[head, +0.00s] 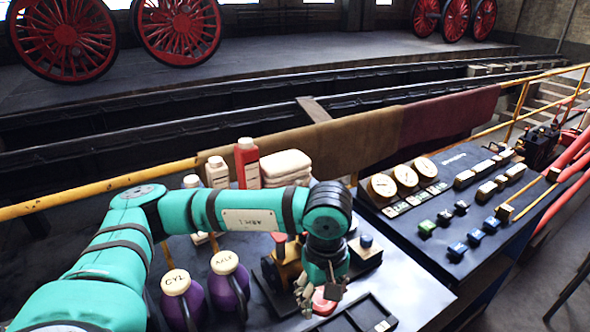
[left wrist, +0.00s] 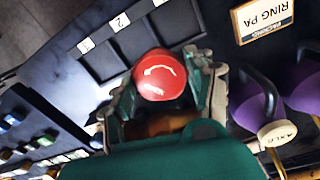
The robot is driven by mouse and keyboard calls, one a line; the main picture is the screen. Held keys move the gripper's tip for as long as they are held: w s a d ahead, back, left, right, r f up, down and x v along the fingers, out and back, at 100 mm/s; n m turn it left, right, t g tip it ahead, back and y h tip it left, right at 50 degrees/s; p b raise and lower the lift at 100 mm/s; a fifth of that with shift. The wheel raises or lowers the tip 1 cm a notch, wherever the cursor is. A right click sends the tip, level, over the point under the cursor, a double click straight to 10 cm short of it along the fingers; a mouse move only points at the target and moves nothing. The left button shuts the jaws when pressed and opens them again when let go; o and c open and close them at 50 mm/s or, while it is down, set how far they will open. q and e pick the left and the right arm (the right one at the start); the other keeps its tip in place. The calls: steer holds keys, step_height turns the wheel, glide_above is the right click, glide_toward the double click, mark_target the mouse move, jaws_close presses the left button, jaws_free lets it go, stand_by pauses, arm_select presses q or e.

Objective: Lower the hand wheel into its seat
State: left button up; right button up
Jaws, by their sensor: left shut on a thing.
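A round red piece with a white curved mark, which I take for the hand wheel (left wrist: 160,76), sits between the fingers of my left gripper (left wrist: 165,88) in the left wrist view. In the head view the red wheel (head: 322,302) shows below my left gripper (head: 318,297), beside the black tray. The gripper is shut on it. A brownish-orange part shows just under the wheel in the wrist view; I cannot tell what it belongs to. The seat is not clearly identifiable. My right gripper is not in view.
A black tray with numbered compartments (left wrist: 125,63) lies next to the wheel. Purple cans (head: 228,285) stand to the left. A brass fixture (head: 287,262) and a blue-knobbed block (head: 366,252) stand close to my gripper. A gauge panel (head: 440,190) lies right.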

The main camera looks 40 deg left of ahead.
arm_select(q)
steer(key=w+a+r+m+p, duration=0.3)
steer(key=r+m+p, duration=0.1)
steer(key=m, duration=0.4)
steer(key=w+a+r+m+p, duration=0.4)
steer(key=r+m+p, duration=0.1)
steer(key=m, duration=0.4)
steer(key=w+a+r+m+p, duration=0.3)
steer(key=r+m, duration=0.3)
steer(key=m, duration=0.2)
steer(key=shift+w+a+p, duration=0.35)
steer(key=shift+w+p, duration=0.15)
steer(key=shift+p, duration=0.4)
steer(key=shift+a+f, duration=0.1)
steer(key=shift+f+b, duration=1.25)
steer(key=shift+f, duration=0.55)
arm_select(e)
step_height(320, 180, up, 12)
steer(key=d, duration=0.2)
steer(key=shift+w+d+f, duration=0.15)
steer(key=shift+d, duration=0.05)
